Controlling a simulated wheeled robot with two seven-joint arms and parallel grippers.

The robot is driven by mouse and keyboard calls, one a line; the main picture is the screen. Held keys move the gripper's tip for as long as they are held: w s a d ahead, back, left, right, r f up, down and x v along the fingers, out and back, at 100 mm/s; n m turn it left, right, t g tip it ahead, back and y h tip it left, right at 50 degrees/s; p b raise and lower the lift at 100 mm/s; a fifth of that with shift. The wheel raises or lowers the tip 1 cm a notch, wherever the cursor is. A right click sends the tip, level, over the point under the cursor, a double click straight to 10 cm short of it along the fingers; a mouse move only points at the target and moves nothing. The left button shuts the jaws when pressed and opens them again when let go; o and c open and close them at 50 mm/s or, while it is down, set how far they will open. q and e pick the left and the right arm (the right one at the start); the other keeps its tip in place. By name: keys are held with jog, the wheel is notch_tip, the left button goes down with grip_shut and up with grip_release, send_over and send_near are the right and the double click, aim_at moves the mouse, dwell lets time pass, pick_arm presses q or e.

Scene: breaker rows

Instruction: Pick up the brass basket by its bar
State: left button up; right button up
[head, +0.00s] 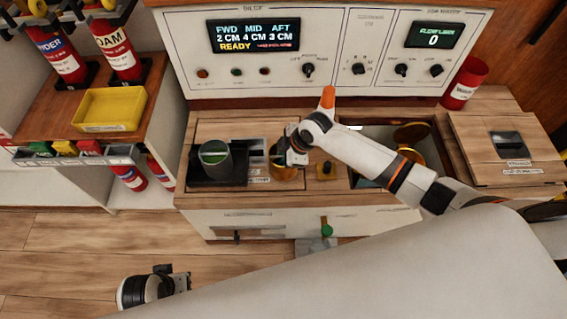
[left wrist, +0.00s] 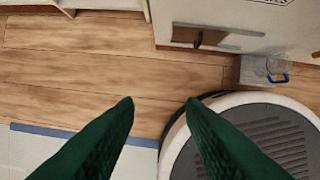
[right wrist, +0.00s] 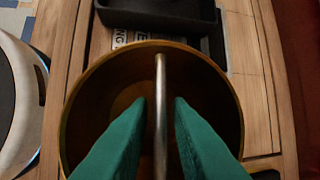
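The brass basket (right wrist: 82,115) is a round, open brass-coloured vessel with a grey metal bar (right wrist: 160,85) across its mouth. In the head view the basket (head: 284,173) stands on the wooden counter, partly hidden by my right gripper (head: 292,158). In the right wrist view my right gripper (right wrist: 160,102) has its green fingers apart, one on each side of the bar, with a gap showing at both sides. My left gripper (left wrist: 158,102) is open and empty above the floor, away from the counter; it shows low in the head view (head: 182,284).
A green-grey cup (head: 215,155) in a black tray (head: 206,179) stands left of the basket. An open bay (head: 365,180) with a brass lid (head: 411,133) lies to the right. A control panel (head: 330,75) rises behind. A yellow bin (head: 109,108) sits on the left shelf.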

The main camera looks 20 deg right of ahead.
grip_shut()
jog(key=shift+r, duration=0.15)
